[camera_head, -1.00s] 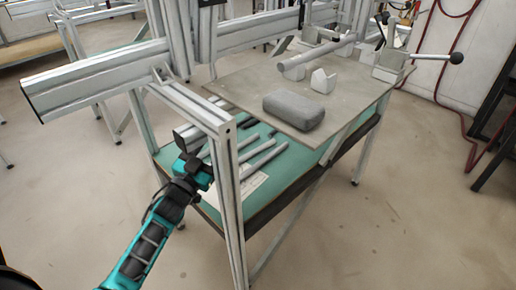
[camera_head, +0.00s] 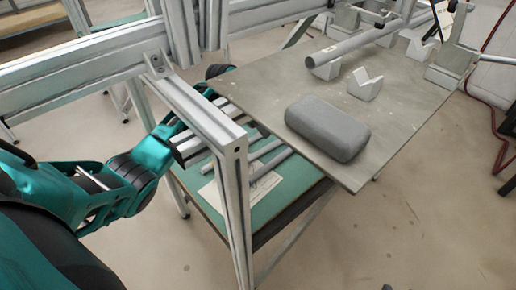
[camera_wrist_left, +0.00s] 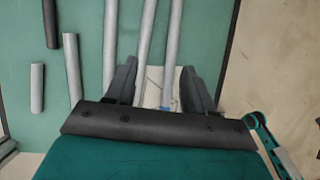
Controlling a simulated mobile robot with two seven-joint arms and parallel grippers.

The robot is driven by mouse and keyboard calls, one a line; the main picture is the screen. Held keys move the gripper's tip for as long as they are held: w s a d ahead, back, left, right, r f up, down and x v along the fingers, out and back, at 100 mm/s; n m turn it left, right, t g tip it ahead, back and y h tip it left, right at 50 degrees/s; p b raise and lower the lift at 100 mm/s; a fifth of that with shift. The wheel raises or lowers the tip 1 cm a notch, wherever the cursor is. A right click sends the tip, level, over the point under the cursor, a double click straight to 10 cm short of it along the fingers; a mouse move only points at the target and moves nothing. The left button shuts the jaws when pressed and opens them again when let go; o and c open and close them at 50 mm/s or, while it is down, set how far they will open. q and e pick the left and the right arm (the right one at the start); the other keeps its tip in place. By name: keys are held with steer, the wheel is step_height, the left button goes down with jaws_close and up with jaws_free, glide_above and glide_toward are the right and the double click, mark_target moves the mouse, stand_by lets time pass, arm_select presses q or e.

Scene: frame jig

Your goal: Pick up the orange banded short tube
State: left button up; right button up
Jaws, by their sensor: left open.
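No orange band shows in any view, so I cannot tell which piece is the orange banded short tube. In the left wrist view, two short grey tubes, one at the left (camera_wrist_left: 36,88) and one beside it (camera_wrist_left: 72,67), lie on the green surface. Several longer grey tubes (camera_wrist_left: 145,50) run between and past my left gripper's fingers; one has a small blue mark near its lower end. My left gripper (camera_wrist_left: 158,68) is open above these tubes, with no visible grip on them. In the head view its fingers are hidden around the metal frame. My right gripper is not in view.
An aluminium frame post (camera_head: 236,205) stands in front of the green lower shelf (camera_head: 285,196). The grey upper board (camera_head: 262,88) overhangs it, carrying a rounded grey block (camera_head: 327,128), white V-blocks (camera_head: 366,86) and a long tube (camera_head: 350,47). A short black piece (camera_wrist_left: 50,22) lies on the green surface.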

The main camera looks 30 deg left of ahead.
arm_select(q)
steer(key=a, duration=0.1)
steer(key=y+b, duration=0.1)
steer(key=b, duration=0.2)
glide_toward(266, 147)
steer(key=shift+x, duration=1.2)
steer(key=shift+w+f, duration=0.4)
steer(key=shift+f, duration=0.05)
steer(key=b+x, duration=0.1)
steer(key=x, duration=0.2)
steer(key=b+x, duration=0.1)
steer(key=shift+s+d+f+b, duration=0.1)
steer(key=shift+s+f+b, duration=0.15)
steer(key=shift+b, duration=0.05)
steer(key=shift+w+f, duration=0.1)
steer(key=shift+f, duration=0.2)
steer(key=c, duration=0.8)
jaws_close()
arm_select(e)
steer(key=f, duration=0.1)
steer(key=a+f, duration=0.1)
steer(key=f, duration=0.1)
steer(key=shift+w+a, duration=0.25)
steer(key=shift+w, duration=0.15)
